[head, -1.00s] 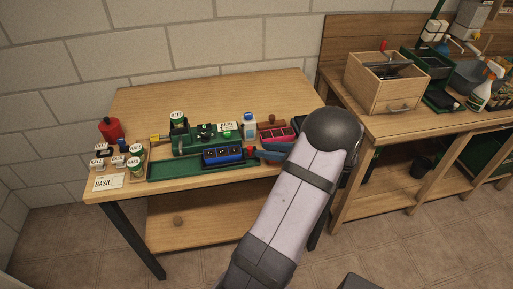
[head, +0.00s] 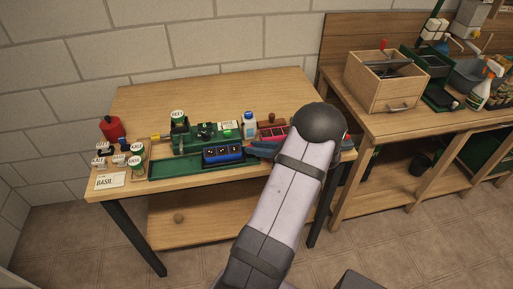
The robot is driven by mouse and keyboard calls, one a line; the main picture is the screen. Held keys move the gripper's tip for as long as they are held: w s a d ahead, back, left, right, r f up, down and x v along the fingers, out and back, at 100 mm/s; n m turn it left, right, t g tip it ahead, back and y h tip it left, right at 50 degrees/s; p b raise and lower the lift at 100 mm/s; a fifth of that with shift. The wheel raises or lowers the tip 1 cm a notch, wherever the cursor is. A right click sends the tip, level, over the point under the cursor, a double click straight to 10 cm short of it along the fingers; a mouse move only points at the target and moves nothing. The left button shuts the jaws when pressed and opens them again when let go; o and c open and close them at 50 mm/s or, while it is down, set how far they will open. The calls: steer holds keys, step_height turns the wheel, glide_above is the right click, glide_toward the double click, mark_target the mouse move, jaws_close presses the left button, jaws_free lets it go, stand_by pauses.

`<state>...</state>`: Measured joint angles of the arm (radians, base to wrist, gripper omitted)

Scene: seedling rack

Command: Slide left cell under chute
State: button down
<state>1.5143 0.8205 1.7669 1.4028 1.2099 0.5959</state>
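A blue cell tray (head: 223,163) with several dark cells in a row sits on the right part of a long green base (head: 170,171). Behind it stands a green seeder (head: 190,146) with a jar labelled BEET (head: 178,120) on top at its left. The chute is too small to make out. My gripper (head: 259,150) is low over the table at the right end of the blue tray. It looks close to the tray, but I cannot tell whether it touches. My arm hides part of the gripper, and its opening is not clear.
A white-and-blue bottle (head: 249,125) and a pink-red tray (head: 274,132) stand just behind my gripper. Small labelled jars (head: 136,163), a red container (head: 111,129) and a BASIL card (head: 110,180) are at the left. The green base is bare left of the blue tray.

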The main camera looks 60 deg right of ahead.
mark_target(225, 151)
steer(key=w+a, duration=0.3)
steer(key=w+a+b, duration=0.1)
steer(key=w+a, duration=0.2)
steer(key=shift+w+a, duration=0.2)
steer(key=shift+w, duration=0.05)
steer(key=c, duration=1.9)
jaws_free()
steer(key=shift+c, duration=0.2)
steer(key=shift+s, duration=0.15)
steer(key=shift+b+v, duration=0.65)
steer(key=shift+v, duration=2.95)
steer(key=shift+r, duration=0.1)
